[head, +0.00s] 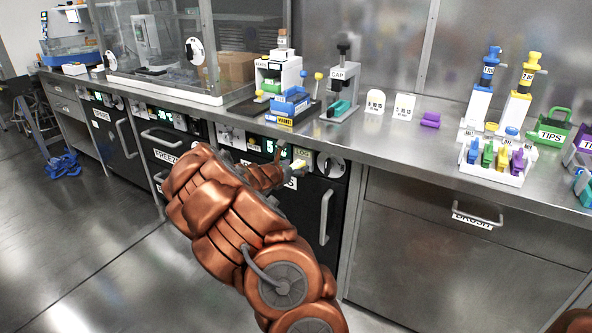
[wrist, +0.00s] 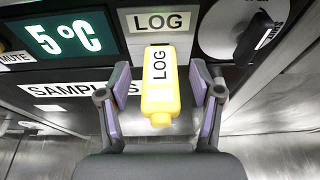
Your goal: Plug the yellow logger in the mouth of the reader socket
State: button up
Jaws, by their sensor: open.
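The yellow logger (wrist: 161,107), with a LOG label on its top face, is in the middle of the wrist view. Its far end meets the dark front panel just below a white LOG plate (wrist: 163,20). The reader socket's mouth is hidden behind the logger, so I cannot tell how deep it sits. My gripper (wrist: 162,88) is open, with one purple-padded finger on each side of the logger and a gap on both sides. In the head view the logger (head: 299,165) shows small beyond my arm, at the panel under the counter.
A lit 5°C display (wrist: 64,36) is left of the logger, and a round dial with a dark handle (wrist: 250,38) is to its right. A SAMPLES label (wrist: 75,88) is below the display. Racks and tools stand on the steel counter (head: 395,143) above.

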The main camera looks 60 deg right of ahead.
jog(key=shift+d+f, duration=0.25)
jog(key=shift+d, duration=0.35)
jog(key=shift+c, duration=0.2)
grip_shut()
